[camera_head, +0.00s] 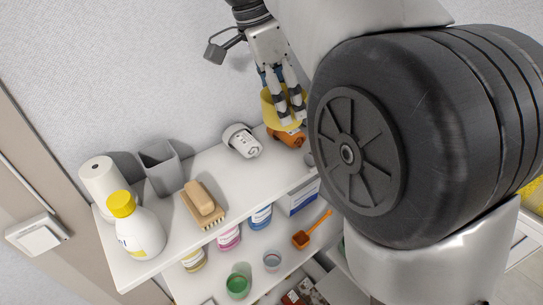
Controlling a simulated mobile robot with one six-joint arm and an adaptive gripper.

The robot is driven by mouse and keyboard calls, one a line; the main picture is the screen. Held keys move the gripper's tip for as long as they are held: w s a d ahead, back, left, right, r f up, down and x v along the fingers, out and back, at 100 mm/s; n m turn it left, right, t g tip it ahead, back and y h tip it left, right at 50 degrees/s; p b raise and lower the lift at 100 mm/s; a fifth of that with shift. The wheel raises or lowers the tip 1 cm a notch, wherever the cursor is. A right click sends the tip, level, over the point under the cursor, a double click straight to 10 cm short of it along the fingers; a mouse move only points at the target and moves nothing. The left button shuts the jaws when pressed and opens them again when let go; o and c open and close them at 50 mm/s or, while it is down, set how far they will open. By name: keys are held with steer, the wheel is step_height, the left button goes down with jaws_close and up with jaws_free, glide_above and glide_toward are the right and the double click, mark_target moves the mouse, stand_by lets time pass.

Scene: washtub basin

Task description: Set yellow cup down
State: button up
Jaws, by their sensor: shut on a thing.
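The yellow cup (269,109) is in the upper middle of the head view, by the back part of the white shelf top. My gripper (289,111) comes down from above and is shut on the cup. Its fingers cover part of the cup's right side. The cup overlaps an orange-brown thing on the shelf in the picture. I cannot tell whether the cup touches the shelf or hangs above it.
Lower shelves hold cups and an orange scoop (308,233).

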steer(key=f, duration=0.5)
steer(key=f+b, duration=0.1)
steer(key=f, duration=0.8)
steer(key=shift+w+f, duration=0.25)
steer(key=shift+f, duration=0.1)
steer(key=shift+b, duration=0.3)
steer(key=shift+f, duration=0.2)
steer(key=o, duration=1.1)
steer(key=shift+c, duration=0.2)
steer(key=shift+r, duration=0.1)
